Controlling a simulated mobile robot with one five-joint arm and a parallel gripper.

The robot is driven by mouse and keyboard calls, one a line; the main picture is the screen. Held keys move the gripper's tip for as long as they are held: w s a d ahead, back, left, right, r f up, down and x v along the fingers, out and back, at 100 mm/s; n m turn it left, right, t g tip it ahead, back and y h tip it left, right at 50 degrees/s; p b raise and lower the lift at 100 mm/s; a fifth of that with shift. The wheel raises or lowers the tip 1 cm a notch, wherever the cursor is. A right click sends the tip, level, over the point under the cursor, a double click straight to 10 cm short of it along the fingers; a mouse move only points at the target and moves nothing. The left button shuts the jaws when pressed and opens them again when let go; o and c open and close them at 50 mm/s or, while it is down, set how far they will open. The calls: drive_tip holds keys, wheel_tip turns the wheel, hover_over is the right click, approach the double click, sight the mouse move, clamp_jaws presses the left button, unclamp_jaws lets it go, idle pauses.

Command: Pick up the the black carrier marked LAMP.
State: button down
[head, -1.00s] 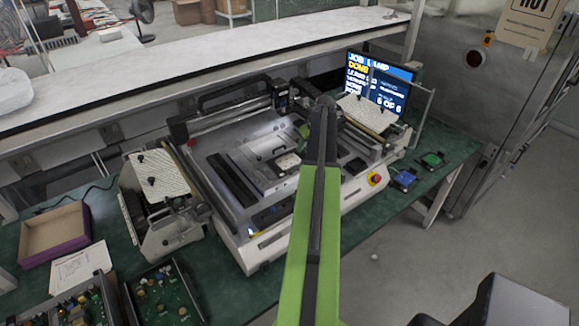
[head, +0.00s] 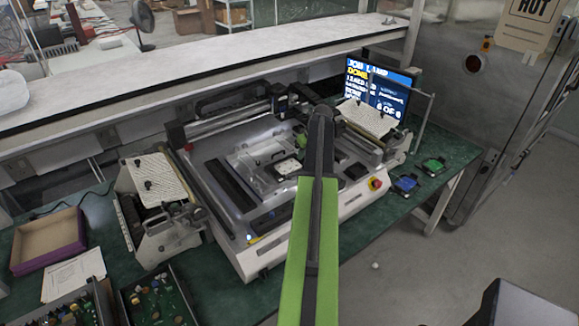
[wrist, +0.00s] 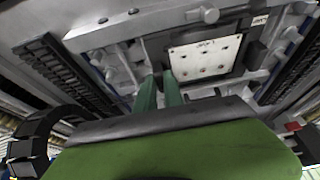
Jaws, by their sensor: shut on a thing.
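The black carrier shows in the wrist view as a dark frame around a pale plate (wrist: 205,58) with small dark marking on its upper edge; the lettering is too small to read. It is in the bed of the benchtop machine. In the head view its pale plate (head: 288,168) shows just left of my arm. My gripper (wrist: 159,78) has its two green fingers close together at the carrier's left edge, shut on it. The exact contact is hard to see. In the head view my arm hides most of the gripper.
The machine (head: 245,235) stands on a green bench, with a rail and head over its bed. A monitor (head: 378,90) stands behind at right. Blue and green trays (head: 405,185) lie on the right. A cardboard box (head: 48,245) and circuit boards lie on the left.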

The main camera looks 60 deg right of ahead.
wheel_tip(320, 180, up, 4)
drive_tip(key=p, duration=0.4)
drive_tip(key=shift+r, duration=0.2)
drive_tip(key=s+d+r+p, duration=0.6)
drive_tip(key=s+d+p, duration=0.1)
drive_tip(key=d, duration=0.2)
drive_tip(key=shift+d+r, duration=0.2)
drive_tip(key=shift+r, duration=0.05)
